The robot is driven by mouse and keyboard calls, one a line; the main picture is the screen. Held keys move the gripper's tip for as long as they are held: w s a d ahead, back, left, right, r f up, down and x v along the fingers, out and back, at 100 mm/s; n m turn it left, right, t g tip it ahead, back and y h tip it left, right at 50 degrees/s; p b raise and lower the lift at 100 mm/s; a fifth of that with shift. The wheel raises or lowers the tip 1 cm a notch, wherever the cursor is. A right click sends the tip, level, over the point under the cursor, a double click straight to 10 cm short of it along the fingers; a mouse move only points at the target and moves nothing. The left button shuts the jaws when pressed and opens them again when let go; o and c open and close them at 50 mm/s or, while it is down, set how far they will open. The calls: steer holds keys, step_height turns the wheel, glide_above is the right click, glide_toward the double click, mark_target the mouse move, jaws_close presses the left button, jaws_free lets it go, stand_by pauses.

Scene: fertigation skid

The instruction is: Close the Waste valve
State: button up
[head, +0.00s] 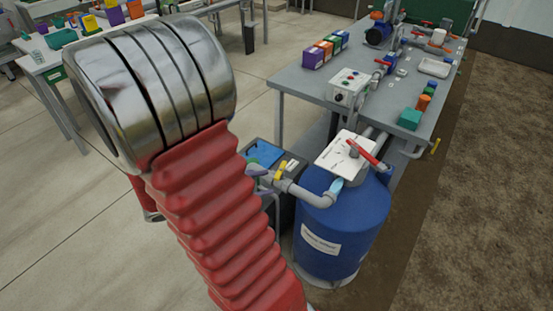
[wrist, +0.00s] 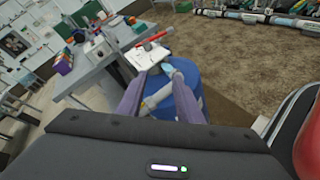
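A blue tank (head: 345,235) stands at the near end of the grey bench, with a white plate (head: 345,148) and a red lever (head: 366,153) on top. No readable label shows which valve is Waste. My gripper (wrist: 158,76) is open, its two purple-grey fingers apart on either side of the grey pipe in the wrist view. No contact can be made out. My arm hides most of the gripper in the head view. The yellow handle is not clear in the wrist view.

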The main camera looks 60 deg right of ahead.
steer(key=w+d+f+n+t+h, duration=0.1)
steer(key=w+d+f+n+h, duration=0.1)
steer(key=d+f+n+h, duration=0.35)
steer(key=n+t, duration=0.6)
steer(key=n, duration=0.1)
glide_toward(286, 162)
steer(key=a+f, duration=0.1)
steer(key=a, duration=0.3)
steer(key=shift+w+h, duration=0.2)
steer(key=shift+h, duration=0.15)
steer(key=shift+d, duration=0.2)
steer(key=d, duration=1.3)
steer(key=shift+s+d, duration=0.2)
steer(key=shift+s, duration=0.15)
steer(key=shift+c, duration=0.4)
jaws_close()
